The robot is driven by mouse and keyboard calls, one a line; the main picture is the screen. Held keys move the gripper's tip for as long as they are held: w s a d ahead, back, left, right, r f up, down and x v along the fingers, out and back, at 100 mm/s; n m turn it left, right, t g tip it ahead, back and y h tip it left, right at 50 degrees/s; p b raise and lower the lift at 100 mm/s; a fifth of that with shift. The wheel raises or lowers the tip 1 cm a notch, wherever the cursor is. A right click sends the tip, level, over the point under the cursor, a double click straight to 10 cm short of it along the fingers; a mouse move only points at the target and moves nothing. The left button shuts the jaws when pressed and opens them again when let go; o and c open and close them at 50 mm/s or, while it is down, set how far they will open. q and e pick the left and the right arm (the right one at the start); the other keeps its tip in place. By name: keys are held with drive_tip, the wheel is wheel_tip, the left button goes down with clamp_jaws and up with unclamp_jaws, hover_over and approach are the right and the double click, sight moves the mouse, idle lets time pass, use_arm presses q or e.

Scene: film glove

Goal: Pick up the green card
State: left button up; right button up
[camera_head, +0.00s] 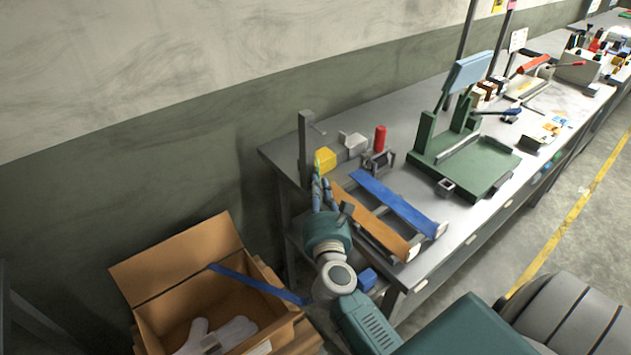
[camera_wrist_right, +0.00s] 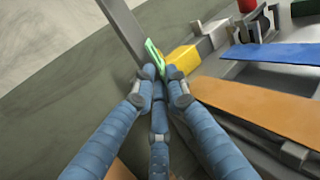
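The green card (camera_wrist_right: 154,56) is a thin, bright green piece that stands tilted at the fingertips of my right gripper (camera_wrist_right: 160,78) in the right wrist view. The fingers are drawn together, and the card's lower end sits between their tips. In the head view my right gripper (camera_head: 320,182) is over the left end of the workbench, and a bit of the card (camera_head: 317,164) shows at its tips. The card's lower edge is hidden by the fingers. My left gripper is not in view.
A grey post (camera_head: 305,148) stands close behind the gripper. A yellow block (camera_head: 325,159), a red cylinder (camera_head: 380,138), an orange strip (camera_head: 374,220) and a blue strip (camera_head: 397,201) are to its right. A cardboard box (camera_head: 180,265) with gloves is below left.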

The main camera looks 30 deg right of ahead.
drive_tip(key=x, duration=0.3)
drive_tip(key=shift+w+d+r+p, duration=0.1)
drive_tip(key=shift+w+d+p, duration=0.05)
drive_tip(key=shift+w+p, duration=0.2)
drive_tip(key=shift+w+d, duration=0.25)
drive_tip(key=shift+w, duration=0.2)
clamp_jaws()
drive_tip(key=shift+r, duration=0.55)
drive_tip(key=r+b+v, duration=0.2)
drive_tip(key=b+v, duration=0.1)
drive_tip(key=v, duration=1.5)
drive_tip(key=shift+b, duration=0.35)
